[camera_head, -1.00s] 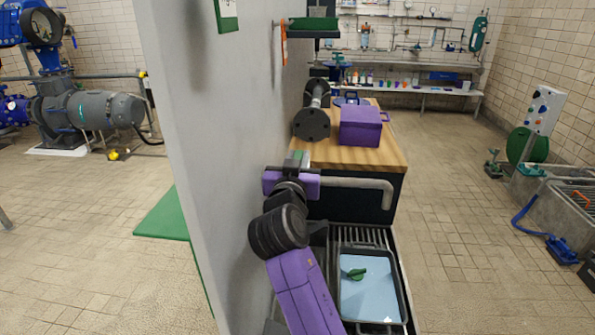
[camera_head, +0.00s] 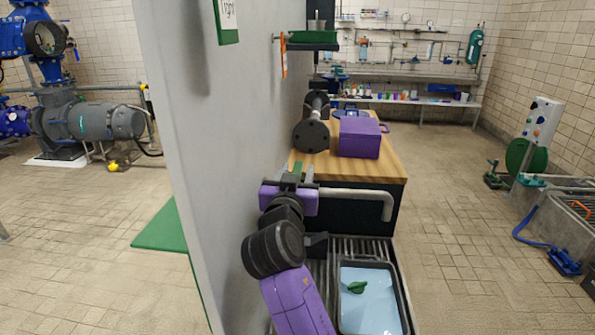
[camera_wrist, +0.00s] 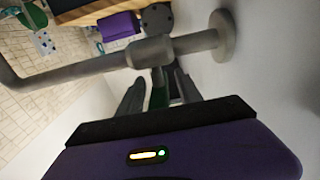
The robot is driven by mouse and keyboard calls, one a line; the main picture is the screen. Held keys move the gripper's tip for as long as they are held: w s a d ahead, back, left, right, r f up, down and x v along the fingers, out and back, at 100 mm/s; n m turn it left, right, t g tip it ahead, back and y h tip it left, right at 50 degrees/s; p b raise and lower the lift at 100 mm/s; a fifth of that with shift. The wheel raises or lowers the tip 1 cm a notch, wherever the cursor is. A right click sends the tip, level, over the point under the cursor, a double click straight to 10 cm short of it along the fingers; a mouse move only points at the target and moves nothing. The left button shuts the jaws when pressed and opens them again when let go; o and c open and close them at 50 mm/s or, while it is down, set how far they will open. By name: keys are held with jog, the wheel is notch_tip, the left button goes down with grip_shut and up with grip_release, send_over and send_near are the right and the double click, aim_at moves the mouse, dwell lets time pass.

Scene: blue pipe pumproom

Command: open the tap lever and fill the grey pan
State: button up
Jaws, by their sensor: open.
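The grey pan (camera_head: 401,297) sits on a slatted rack below the tap, with a light blue surface inside that looks like water. A small green object (camera_head: 357,287) is in it. The grey tap spout (camera_head: 370,192) reaches right from the wall and bends down; I see no stream from its end. In the wrist view the tap pipe (camera_wrist: 90,68) crosses above my gripper (camera_wrist: 155,92). My gripper is open at the tap body, its fingers on either side of the green lever (camera_wrist: 158,98). Whether a finger touches the lever cannot be told.
A grey wall (camera_head: 205,120) stands close on my arm's left. Behind the tap, a wooden-topped counter (camera_head: 385,168) carries a purple box (camera_head: 360,138) and a dark flanged pipe (camera_head: 311,133).

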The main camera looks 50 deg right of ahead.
jog(key=v, duration=0.6)
jog(key=shift+a, duration=0.15)
jog(key=shift+s+a, duration=0.1)
jog(key=shift+s, duration=0.1)
